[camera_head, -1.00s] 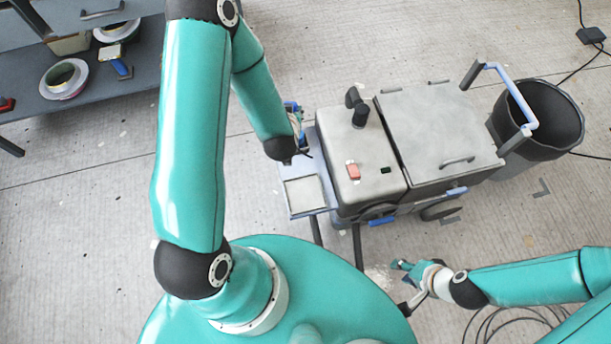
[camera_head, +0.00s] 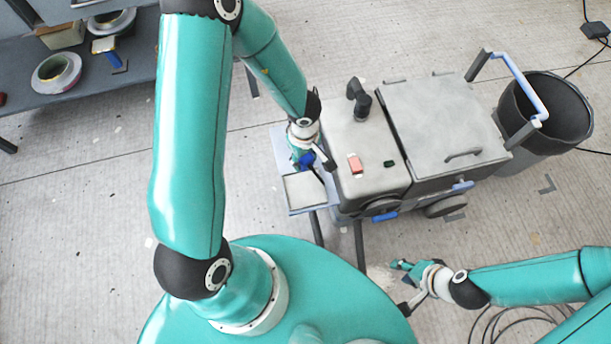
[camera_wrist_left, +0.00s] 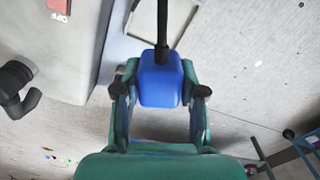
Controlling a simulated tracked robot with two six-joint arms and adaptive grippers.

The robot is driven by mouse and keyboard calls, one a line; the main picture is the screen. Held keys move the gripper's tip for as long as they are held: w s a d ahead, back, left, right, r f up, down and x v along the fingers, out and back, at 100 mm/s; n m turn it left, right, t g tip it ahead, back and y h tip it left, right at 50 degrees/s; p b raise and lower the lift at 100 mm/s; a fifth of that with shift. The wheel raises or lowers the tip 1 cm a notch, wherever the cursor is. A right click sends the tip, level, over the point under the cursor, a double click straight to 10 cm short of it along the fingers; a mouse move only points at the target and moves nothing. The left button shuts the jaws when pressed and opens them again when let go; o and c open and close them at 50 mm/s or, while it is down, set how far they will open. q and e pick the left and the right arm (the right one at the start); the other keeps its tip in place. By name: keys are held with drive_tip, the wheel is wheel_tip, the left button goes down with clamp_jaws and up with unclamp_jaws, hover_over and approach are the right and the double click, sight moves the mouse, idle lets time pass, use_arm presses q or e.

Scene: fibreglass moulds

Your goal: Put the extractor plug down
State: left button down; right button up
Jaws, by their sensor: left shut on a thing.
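The extractor plug is a blue block with a black cable; in the left wrist view the plug (camera_wrist_left: 159,82) sits between the fingers of my left gripper (camera_wrist_left: 160,92), which is shut on it. In the head view my left gripper (camera_head: 306,163) is above the pale side shelf of the grey extractor (camera_head: 365,140), at its left end. The gripper hides most of the plug there. Whether the plug touches the shelf I cannot tell. My right gripper (camera_head: 402,270) is low, in front of the extractor; its fingers are too small to read.
The side shelf has a framed pale panel (camera_head: 305,192). A red switch (camera_head: 354,163) and black post (camera_head: 358,97) are on the extractor's top. A black bin (camera_head: 548,110) stands right. A dark bench with tape rolls (camera_head: 56,73) is upper left.

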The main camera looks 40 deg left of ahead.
sight(305, 189)
use_arm(q)
wheel_tip(305, 189, down, 19)
drive_tip(key=b, duration=1.2)
drive_tip(key=shift+f+b, duration=0.15)
drive_tip(key=shift+b, duration=0.2)
drive_tip(key=c, duration=0.7)
unclamp_jaws()
drive_tip(key=shift+o, duration=0.2)
wheel_tip(305, 189, up, 12)
drive_tip(key=p, duration=0.9)
drive_tip(key=s+d+f+m+h, duration=0.3)
drive_tip(key=s+d+m, duration=0.5)
drive_tip(key=d+m, duration=0.4)
drive_tip(key=shift+s+t+h, duration=0.3)
drive_tip(key=shift+h, duration=0.2)
